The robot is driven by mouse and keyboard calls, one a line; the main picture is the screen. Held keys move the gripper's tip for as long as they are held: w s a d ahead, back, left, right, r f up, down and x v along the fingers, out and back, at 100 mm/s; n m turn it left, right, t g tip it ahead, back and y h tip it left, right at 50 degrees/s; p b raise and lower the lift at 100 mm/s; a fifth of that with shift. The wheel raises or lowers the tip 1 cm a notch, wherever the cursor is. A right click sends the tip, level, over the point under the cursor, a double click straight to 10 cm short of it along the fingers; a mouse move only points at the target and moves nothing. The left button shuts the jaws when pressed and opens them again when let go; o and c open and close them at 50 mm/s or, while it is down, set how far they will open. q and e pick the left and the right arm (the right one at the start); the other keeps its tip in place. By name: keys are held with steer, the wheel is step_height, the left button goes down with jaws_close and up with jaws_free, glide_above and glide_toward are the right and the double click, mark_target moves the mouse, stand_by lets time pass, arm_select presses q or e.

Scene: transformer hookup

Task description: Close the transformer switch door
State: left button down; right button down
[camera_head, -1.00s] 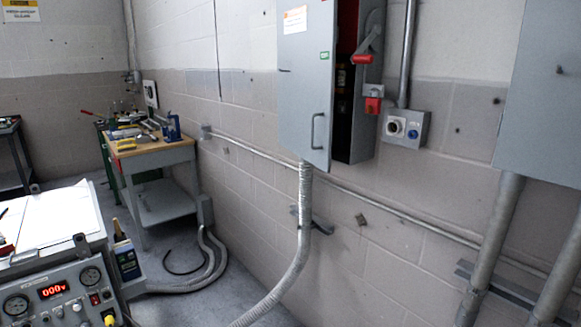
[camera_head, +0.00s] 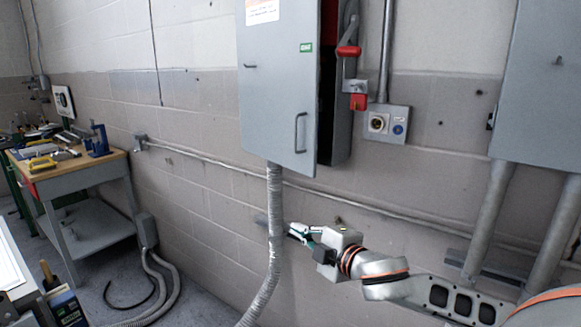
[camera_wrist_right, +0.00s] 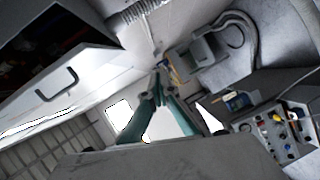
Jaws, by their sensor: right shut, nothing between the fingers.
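The grey transformer switch door (camera_head: 275,90) stands partly open at the wall, with a dark gap along its right side. Its handle (camera_head: 300,132) is near the door's lower right. The dark cabinet interior (camera_head: 335,100) and a red switch lever (camera_head: 349,50) show right of the door. My right gripper (camera_head: 292,230) is shut and empty, below the door and just right of the flexible conduit. In the right wrist view the gripper (camera_wrist_right: 160,72) points away from the door, whose handle (camera_wrist_right: 57,84) shows at left. My left gripper is not in view.
A flexible conduit (camera_head: 274,220) drops from the cabinet's underside, close to my right gripper. A wall pipe (camera_head: 210,158) runs behind. A workbench with tools (camera_head: 85,172) stands left. A second grey cabinet (camera_head: 545,90) with conduits is at right.

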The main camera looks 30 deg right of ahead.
steer(key=n+t+h, duration=0.1)
steer(key=n+t, duration=0.1)
glide_toward(304, 165)
steer(key=s+a, duration=0.3)
steer(key=a, duration=0.3)
steer(key=w+d, duration=0.1)
steer(key=w, duration=0.2)
steer(key=w+d, duration=0.1)
steer(key=w, duration=0.3)
steer(key=w+d+r, duration=0.1)
steer(key=w+d, duration=0.1)
steer(key=w, duration=0.1)
steer(key=shift+w+p, duration=0.3)
steer(key=shift+w+d, duration=0.1)
steer(key=shift+d, duration=0.2)
